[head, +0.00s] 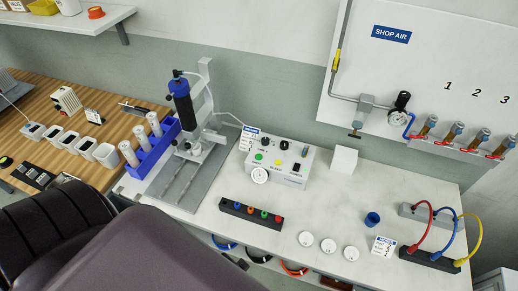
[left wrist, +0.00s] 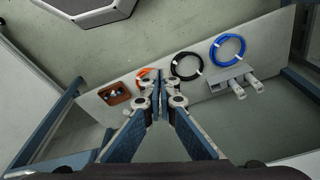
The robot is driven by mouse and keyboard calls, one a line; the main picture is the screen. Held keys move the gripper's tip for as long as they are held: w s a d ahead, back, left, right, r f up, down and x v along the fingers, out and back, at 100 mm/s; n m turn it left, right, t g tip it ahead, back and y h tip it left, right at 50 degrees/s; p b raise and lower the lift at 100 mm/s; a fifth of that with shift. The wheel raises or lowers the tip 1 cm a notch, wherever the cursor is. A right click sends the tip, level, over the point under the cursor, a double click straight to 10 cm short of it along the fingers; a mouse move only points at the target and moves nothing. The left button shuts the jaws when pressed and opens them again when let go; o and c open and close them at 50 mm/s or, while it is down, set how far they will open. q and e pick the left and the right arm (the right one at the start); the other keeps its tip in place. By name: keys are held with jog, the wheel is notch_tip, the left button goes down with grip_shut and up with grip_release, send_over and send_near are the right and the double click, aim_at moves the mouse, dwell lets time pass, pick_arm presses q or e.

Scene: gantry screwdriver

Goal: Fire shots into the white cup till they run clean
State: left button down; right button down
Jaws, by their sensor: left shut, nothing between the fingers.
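A white block-shaped item (head: 343,160) stands near the back of the white bench; I cannot tell if it is a cup. Several white open-topped containers (head: 88,145) stand on the wooden table at left. A blue cup (head: 372,219) stands on the bench at right. A grey control box (head: 277,163) with a gauge and buttons sits beside the stand (head: 205,110) holding a dark blue cylinder (head: 183,105). My left gripper (left wrist: 160,78) is shut and empty in the left wrist view, above a low shelf with hose coils. My right gripper is out of view.
A black strip with coloured caps (head: 251,215) and white discs (head: 328,245) lie along the bench front. Red, blue and yellow hoses (head: 445,228) arch at right. A blue rack (head: 152,147) holds white tubes. Blue (left wrist: 228,49) and black (left wrist: 187,66) coils lie on the low shelf.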

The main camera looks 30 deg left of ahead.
pick_arm(q)
jog(key=w+r+p, duration=0.2)
jog(key=w+r, duration=0.1)
jog(key=r, duration=0.9)
jog(key=w+a+r+n+t+p, duration=0.1)
jog(key=w+a+r+n, duration=0.1)
jog(key=w+r+n, duration=0.1)
jog(key=w+a+r+n+p, duration=0.1)
jog(key=w+a+r+n, duration=0.1)
jog(key=w, duration=0.4)
jog(key=w+a+r+n+t+p, duration=0.1)
jog(key=w+a+r+n, duration=0.1)
jog(key=w+r+n, duration=0.2)
jog(key=shift+w+a+r+n+t+h+p, duration=0.25)
jog(key=shift+w+n+t+h+p, duration=0.1)
jog(key=shift+n, duration=0.25)
jog(key=w+a+r+n+t, duration=0.1)
jog(key=w+a+r+n, duration=0.2)
jog(key=w+n, duration=0.2)
jog(key=w+a+r+n+t+p, duration=0.1)
jog(key=w+a+r+n, duration=0.3)
jog(key=w+n, duration=0.2)
jog(key=w+a+r+n+t, duration=0.2)
jog(key=w+a+r+n, duration=0.1)
jog(key=w+n, duration=0.2)
jog(key=shift+w+a+r+h+p, duration=0.15)
jog(key=shift+w+r+h+p, duration=0.25)
jog(key=shift+w, duration=0.45)
jog(key=shift+f, duration=0.15)
